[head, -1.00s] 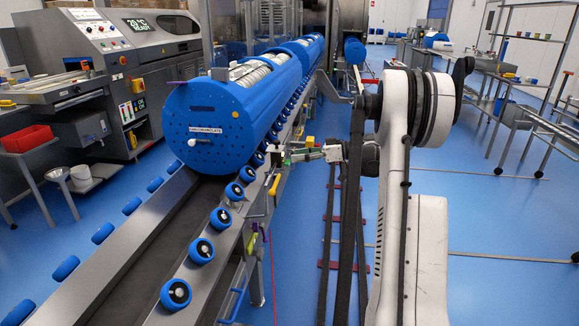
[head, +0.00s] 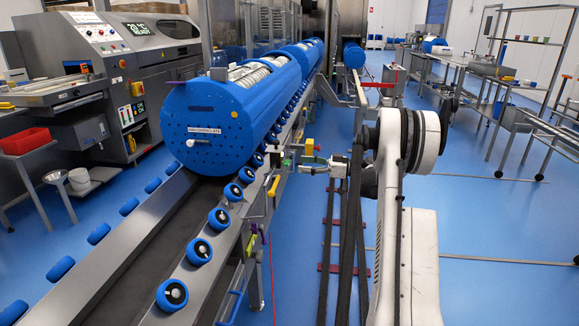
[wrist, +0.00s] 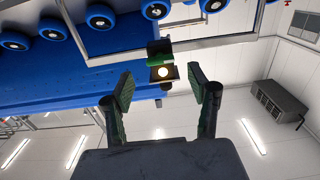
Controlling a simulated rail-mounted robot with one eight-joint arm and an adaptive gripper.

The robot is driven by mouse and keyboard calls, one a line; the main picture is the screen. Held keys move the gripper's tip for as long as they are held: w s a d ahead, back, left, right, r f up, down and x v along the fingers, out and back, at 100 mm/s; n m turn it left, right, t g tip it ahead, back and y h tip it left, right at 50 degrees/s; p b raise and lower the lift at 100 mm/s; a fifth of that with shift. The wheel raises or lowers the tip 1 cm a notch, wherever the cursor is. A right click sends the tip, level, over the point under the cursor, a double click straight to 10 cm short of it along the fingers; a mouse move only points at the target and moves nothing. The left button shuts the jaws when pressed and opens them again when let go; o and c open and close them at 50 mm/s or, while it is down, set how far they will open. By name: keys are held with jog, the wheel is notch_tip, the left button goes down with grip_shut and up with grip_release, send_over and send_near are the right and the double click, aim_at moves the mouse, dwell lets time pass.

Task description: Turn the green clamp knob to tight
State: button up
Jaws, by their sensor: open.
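In the wrist view a small dark green block-like part with a pale round face (wrist: 162,73), apparently the green clamp knob, lies ahead between my fingers. It hangs from the grey rail frame. My gripper (wrist: 158,82) is open, with green-padded fingers either side of this part and a visible gap; I cannot tell the depth between them. In the head view my gripper (head: 312,162) is level beside the conveyor's right rail, pointing left toward the small clamp parts (head: 286,157). The knob's turn position is too small to tell.
A large blue drum (head: 215,125) rests on the roller conveyor (head: 120,270). A yellow handle (head: 273,187) and a purple-green lever (head: 251,240) sit along the near rail. Blue floor (head: 290,270) is open right of the conveyor. Tables (head: 500,70) stand far right.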

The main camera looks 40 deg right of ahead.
aim_at(289, 162)
jog(key=b+x, duration=0.1)
jog(key=x, duration=0.5)
jog(key=c, duration=1.2)
jog(key=shift+o, duration=0.2)
